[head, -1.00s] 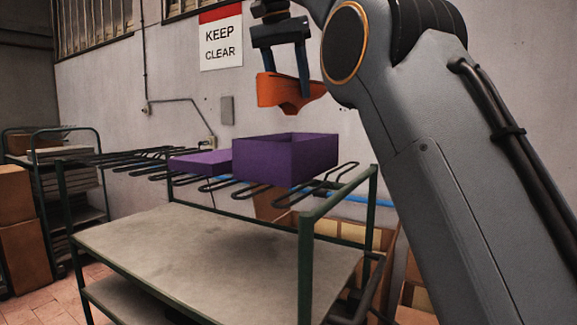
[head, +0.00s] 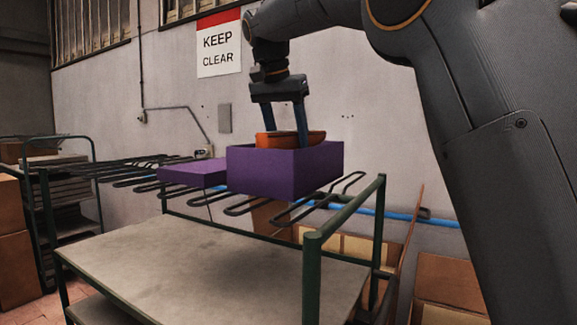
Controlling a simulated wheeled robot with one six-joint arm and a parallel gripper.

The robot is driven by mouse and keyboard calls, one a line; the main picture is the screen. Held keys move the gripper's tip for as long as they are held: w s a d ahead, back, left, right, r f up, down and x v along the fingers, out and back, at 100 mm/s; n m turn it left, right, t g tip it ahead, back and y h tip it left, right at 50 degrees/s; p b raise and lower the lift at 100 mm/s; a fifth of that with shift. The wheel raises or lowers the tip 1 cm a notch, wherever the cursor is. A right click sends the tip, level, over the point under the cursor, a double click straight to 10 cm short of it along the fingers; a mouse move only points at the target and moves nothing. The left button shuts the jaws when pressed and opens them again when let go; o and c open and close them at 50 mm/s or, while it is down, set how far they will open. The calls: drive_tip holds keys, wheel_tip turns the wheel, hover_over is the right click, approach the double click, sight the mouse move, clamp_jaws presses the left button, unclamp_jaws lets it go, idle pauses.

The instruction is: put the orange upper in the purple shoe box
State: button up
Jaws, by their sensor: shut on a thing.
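The purple shoe box (head: 285,173) stands open on the wire rack of the green-framed cart. The orange upper (head: 290,139) is partly inside the box, with its top showing above the rim and its lower part hidden by the front wall. My gripper (head: 286,137) points down over the box and is shut on the upper, a finger at each side. The fingertips are low, near the rim, and partly hidden. I cannot tell whether the upper touches the box floor.
A flat purple lid (head: 193,172) lies on the wire rack (head: 130,172) just left of the box. The cart's grey lower shelf (head: 190,262) is bare. A green corner post (head: 312,280) stands in front at right. Cardboard boxes (head: 445,285) are at lower right.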

drive_tip(key=shift+f+p, duration=0.55)
drive_tip(key=shift+f, duration=2.75)
drive_tip(key=shift+f, duration=0.1)
drive_tip(key=o, duration=1.2)
drive_tip(key=b+v, duration=0.2)
drive_tip(key=v, duration=1)
drive_tip(key=shift+d, duration=0.1)
